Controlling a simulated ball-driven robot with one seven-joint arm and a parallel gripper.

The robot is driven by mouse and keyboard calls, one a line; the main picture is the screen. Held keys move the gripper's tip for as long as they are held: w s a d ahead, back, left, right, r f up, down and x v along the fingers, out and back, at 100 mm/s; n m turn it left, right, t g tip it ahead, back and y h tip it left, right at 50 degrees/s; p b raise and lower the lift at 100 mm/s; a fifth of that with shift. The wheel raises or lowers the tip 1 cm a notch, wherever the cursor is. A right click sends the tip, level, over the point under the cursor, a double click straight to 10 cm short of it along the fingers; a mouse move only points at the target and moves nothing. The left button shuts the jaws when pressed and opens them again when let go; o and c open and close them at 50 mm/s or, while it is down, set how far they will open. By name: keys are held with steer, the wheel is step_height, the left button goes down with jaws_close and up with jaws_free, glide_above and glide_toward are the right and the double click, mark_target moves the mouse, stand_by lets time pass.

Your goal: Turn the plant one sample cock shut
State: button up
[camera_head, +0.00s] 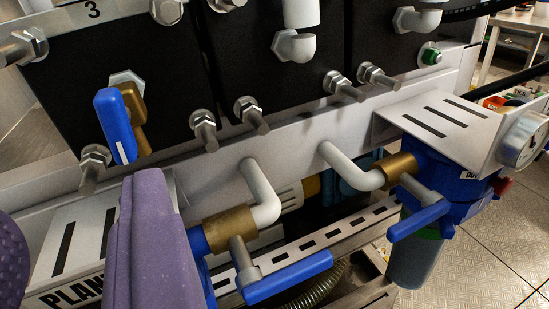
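Several blue-handled brass cocks show; I cannot tell which is the plant one sample cock. One cock's upright blue lever (115,125) hangs on a brass body on the black panel at the upper left. A second cock has its blue lever (287,278) slanting up to the right below a brass body (230,229). A third blue lever (419,221) is at right, below another brass body. A label reading "PLAN" (70,292) is at lower left, its rest hidden. My gripper (78,205) shows purple fingers, apart, with nothing between them; the right one is left of the second cock.
White elbow pipes (262,190) and steel bolts (249,114) jut from the panel and rail. A slotted metal strip (320,240) runs below. A blue filter housing (425,190) and a pressure gauge (524,140) stand at right. Open floor lies at the lower right.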

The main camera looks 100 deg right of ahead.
mark_target(114, 129)
steer(key=shift+s+d+f, duration=0.1)
steer(key=shift+s+d, duration=0.05)
steer(key=shift+d, duration=0.15)
steer(key=d, duration=0.2)
steer(key=d+b, duration=0.1)
steer(key=d, duration=0.4)
steer(key=shift+w+d+b, duration=0.1)
steer(key=shift+w+b, duration=0.25)
steer(key=shift+w, duration=0.05)
jaws_close()
